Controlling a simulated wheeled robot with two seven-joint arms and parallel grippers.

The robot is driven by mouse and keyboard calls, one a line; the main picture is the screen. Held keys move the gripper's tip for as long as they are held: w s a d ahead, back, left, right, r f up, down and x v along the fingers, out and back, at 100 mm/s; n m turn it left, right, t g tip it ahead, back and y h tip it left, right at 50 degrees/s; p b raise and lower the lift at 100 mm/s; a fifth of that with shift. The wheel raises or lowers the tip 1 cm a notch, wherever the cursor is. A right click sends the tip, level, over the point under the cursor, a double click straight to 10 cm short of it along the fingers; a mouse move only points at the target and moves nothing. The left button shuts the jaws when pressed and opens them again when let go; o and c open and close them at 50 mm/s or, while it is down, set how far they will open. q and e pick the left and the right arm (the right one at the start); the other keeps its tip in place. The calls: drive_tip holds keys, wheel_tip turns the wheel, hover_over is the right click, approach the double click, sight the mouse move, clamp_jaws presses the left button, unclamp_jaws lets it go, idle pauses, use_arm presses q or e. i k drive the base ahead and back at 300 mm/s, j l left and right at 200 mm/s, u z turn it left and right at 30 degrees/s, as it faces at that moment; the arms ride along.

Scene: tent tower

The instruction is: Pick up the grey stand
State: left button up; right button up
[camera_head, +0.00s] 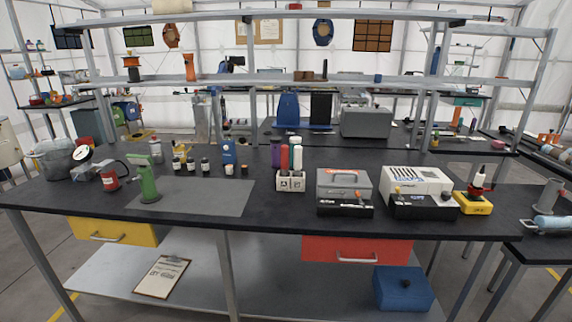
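I cannot tell for sure which thing is the grey stand. An upright grey cylinder-like piece (550,194) is on the side table at the right edge. A green stand-like tool (148,182) stands upright at the left edge of the grey mat (205,196). Neither of my grippers is in view.
A grey box device (343,183) and a white device (418,182) stand right of the holder. A yellow-based item (472,203) is beside them. A red can (110,181) is left of the green tool. Most of the mat is clear. Shelving (270,83) rises behind.

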sight(549, 195)
drive_tip(key=z, duration=1.5)
drive_tip(key=i+l+z, duration=0.1)
drive_tip(key=i+l, duration=1.9)
drive_tip(key=i, duration=0.25)
drive_tip(key=l+z, duration=0.05)
